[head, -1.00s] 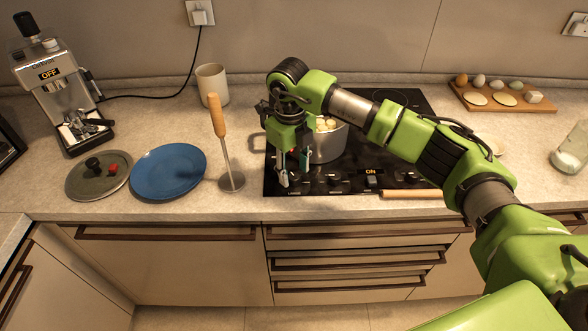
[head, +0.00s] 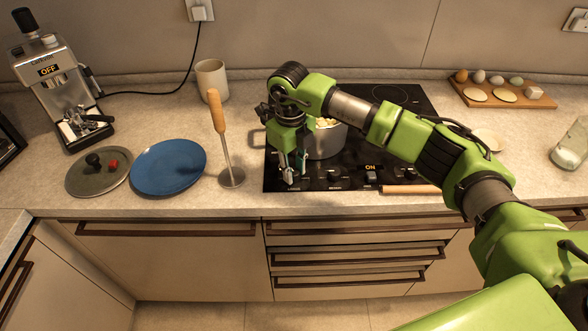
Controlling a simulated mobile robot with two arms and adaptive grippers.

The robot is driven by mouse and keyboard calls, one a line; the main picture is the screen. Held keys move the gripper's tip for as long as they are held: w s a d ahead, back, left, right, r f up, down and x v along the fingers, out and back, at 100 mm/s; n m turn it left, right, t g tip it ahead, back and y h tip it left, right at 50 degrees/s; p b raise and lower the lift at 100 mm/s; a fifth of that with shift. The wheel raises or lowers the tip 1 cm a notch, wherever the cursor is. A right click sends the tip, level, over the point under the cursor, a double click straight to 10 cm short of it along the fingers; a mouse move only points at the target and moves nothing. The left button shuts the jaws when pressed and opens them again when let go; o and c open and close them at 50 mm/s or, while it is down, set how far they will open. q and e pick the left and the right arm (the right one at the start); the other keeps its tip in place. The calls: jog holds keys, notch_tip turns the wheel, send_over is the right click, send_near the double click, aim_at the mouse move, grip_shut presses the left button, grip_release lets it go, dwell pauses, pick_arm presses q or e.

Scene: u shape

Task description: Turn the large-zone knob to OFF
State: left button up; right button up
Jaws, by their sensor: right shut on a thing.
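The black hob (head: 405,187) is set in the counter, with a row of small dark knobs along its front edge. A display on the hob (head: 370,168) reads ON. My right gripper (head: 295,176) points down at the hob's front left corner and is shut on the leftmost knob there. The fingers mostly hide this knob, so its pointer angle cannot be read, and its label is too small to read surely. A grey pot (head: 326,145) with pale pieces in it stands on the hob just behind the gripper. My left gripper is not in view.
A potato masher (head: 222,135) stands upright left of the hob, close to the gripper. A blue plate (head: 168,168), a grey lid (head: 98,175), a mug (head: 211,80) and a coffee machine (head: 62,95) are further left. A wooden handle (head: 410,189) lies at the hob's front edge.

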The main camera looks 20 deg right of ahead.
jog(key=n+b, duration=0.2)
jog(key=shift+f+b, duration=0.2)
jog(key=shift+b, duration=0.1)
jog(key=n+b, duration=0.3)
jog(key=n, duration=0.1)
jog(key=shift+d, duration=0.1)
jog(key=n+b, duration=0.2)
jog(key=n, duration=0.1)
jog(key=shift+r, duration=0.1)
jog(key=shift+r+n+y+b, duration=0.1)
jog(key=shift+n+y+b, duration=0.35)
jog(key=shift+n, duration=0.75)
jog(key=o, duration=1.1)
